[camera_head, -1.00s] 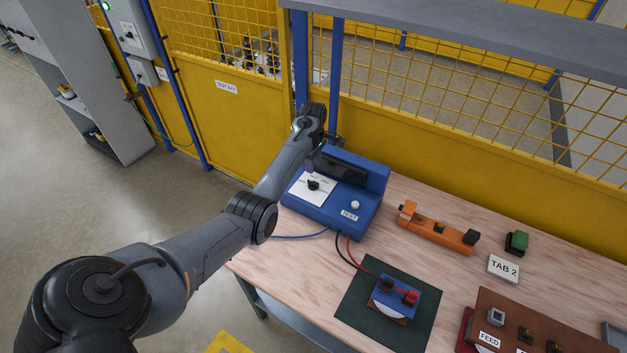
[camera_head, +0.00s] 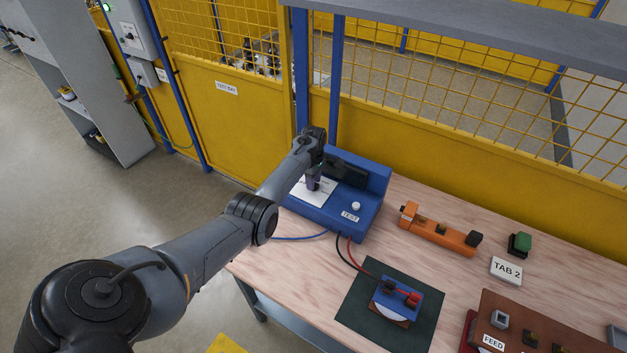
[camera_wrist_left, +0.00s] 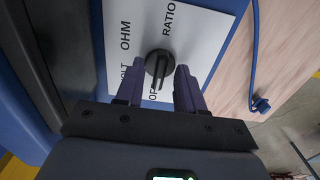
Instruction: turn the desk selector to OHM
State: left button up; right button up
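The desk selector (camera_wrist_left: 158,64) is a round black knob with a raised bar on a white plate (camera_wrist_left: 210,30) marked OHM, RATIO, OFF and a partly hidden label ending in LT. The bar's lower end lies by OFF in the left wrist view. The plate belongs to the blue tester (camera_head: 335,215) on the desk. My left gripper (camera_wrist_left: 160,68) is open, its purple-grey fingertips apart on either side of the knob, with gaps visible. In the head view my left gripper (camera_head: 313,182) is over the plate and hides the knob. My right gripper is not in view.
The tester's dark raised housing stands behind the plate. A white button (camera_head: 356,206) marked TEST is to the right. An orange bar fixture (camera_head: 437,232), a small blue meter (camera_head: 398,299) with leads and a FEED box (camera_head: 545,330) share the desk. Yellow fencing is behind.

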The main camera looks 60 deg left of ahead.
pick_arm(q)
grip_shut()
